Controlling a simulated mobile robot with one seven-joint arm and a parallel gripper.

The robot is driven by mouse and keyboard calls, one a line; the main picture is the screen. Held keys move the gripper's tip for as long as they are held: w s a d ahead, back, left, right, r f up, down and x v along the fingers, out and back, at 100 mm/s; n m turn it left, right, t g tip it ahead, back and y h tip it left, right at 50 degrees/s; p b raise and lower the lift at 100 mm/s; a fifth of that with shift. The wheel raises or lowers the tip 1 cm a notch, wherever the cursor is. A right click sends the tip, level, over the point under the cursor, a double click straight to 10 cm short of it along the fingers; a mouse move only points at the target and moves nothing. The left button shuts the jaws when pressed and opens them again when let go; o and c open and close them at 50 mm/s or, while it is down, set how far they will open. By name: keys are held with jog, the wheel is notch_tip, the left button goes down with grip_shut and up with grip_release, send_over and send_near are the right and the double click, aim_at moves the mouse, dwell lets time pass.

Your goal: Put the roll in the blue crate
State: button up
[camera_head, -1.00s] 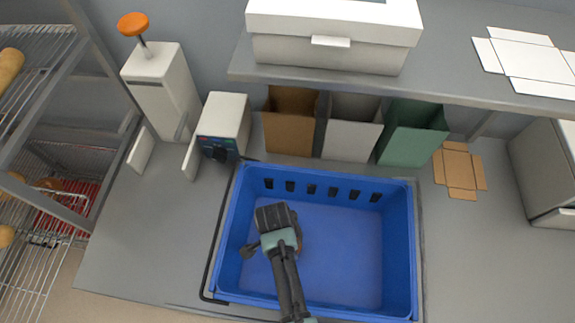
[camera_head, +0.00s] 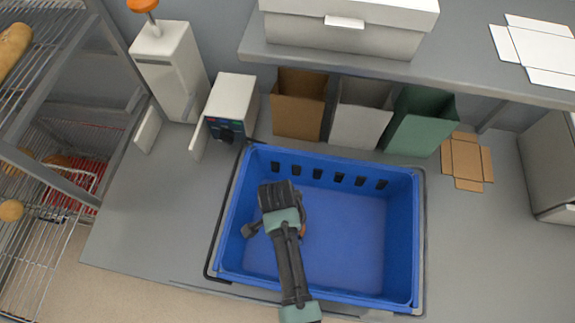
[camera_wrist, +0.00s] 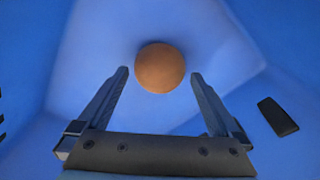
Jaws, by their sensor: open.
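The roll (camera_wrist: 160,68) is round and brown and lies inside the blue crate (camera_head: 352,235). In the head view only a small brown edge of the roll (camera_head: 302,230) shows beside my gripper; the rest is hidden. My gripper (camera_head: 279,205) reaches down into the left half of the crate. In the wrist view my gripper (camera_wrist: 160,74) is open, with one finger on each side of the roll's lower part. Gaps show between the roll and both fingers, and nothing is held. Blue crate surfaces fill the wrist view's background.
Brown, white and green bins (camera_head: 406,125) stand behind the crate under a shelf (camera_head: 470,75). A white device (camera_head: 231,105) is near the crate's back left corner. A wire rack (camera_head: 45,225) stands at the left.

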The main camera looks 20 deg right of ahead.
notch_tip(320, 180, up, 10)
jog(key=a, duration=0.1)
jog(key=shift+b, duration=0.3)
jog(key=shift+a+f, duration=0.1)
jog(key=shift+f, duration=0.05)
